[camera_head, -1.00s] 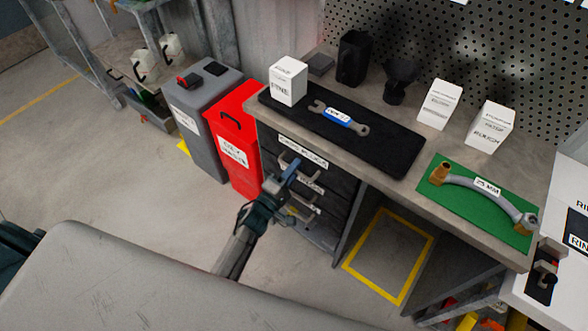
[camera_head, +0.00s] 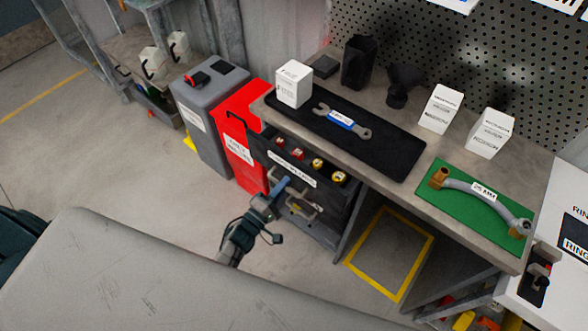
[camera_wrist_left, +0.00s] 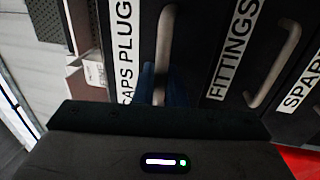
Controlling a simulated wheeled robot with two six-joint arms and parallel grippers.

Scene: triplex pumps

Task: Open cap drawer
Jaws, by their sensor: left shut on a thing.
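The cap drawer (camera_head: 266,154) is the top black drawer under the workbench, and it stands partly pulled out. Red and yellow caps (camera_head: 318,164) show inside it. In the left wrist view its label reads "CAPS PLUG" (camera_wrist_left: 123,45), with a grey bar handle (camera_wrist_left: 165,40) beside it. My left gripper (camera_head: 282,188) is shut on that handle at the drawer's front; its blue fingers (camera_wrist_left: 163,86) are at the handle in the left wrist view. My right gripper is not in view.
Below is the "FITTINGS" drawer (camera_wrist_left: 232,45), shut. A red bin (camera_head: 238,148) and a grey bin (camera_head: 206,112) stand left of the drawers. The bench top holds a wrench (camera_head: 341,120) on a black mat, white boxes and a hose on a green mat (camera_head: 455,203).

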